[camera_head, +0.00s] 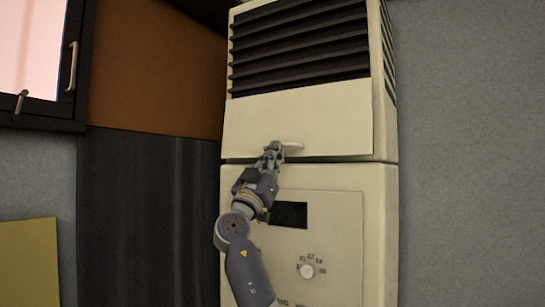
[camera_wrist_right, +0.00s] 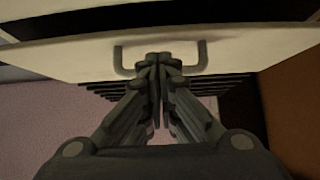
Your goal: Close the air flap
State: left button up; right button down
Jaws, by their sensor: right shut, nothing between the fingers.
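The air flap (camera_head: 295,118) is a plain cream panel on the upper front of a tall cream air unit, below dark slats. A light handle (camera_head: 294,146) is near its lower edge. In the right wrist view the flap (camera_wrist_right: 70,58) runs across the picture with its U-shaped handle (camera_wrist_right: 203,57). My right gripper (camera_head: 272,148) is shut and empty, its fingertips at the handle. In the wrist view the fingertips (camera_wrist_right: 160,60) overlap the space between the handle's two ends; whether they touch is unclear. My left gripper is out of view.
Dark slats (camera_head: 300,50) show above the flap. The lower cabinet (camera_head: 345,230) has a dark display (camera_head: 289,214) and a round knob (camera_head: 307,271). A dark panel (camera_head: 150,220) stands to the left, and bare grey wall (camera_head: 470,150) to the right.

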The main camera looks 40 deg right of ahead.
jog(key=shift+d+f, duration=0.15)
dwell(0.3)
jog(key=v, duration=1.2)
jog(key=s+a+r+g+y+p, duration=0.1)
jog(key=s+a+r+y+p, duration=0.1)
jog(key=a+r+p, duration=0.35)
jog(key=f+p+x, duration=0.1)
jog(key=p+x, duration=0.3)
jog(key=x, duration=0.9)
jog(key=shift+d+g+y+p, duration=0.3)
jog(key=shift+d+p, duration=0.05)
jog(key=shift+d, duration=0.2)
jog(key=shift+w+f, duration=0.1)
jog(key=shift+w, duration=0.05)
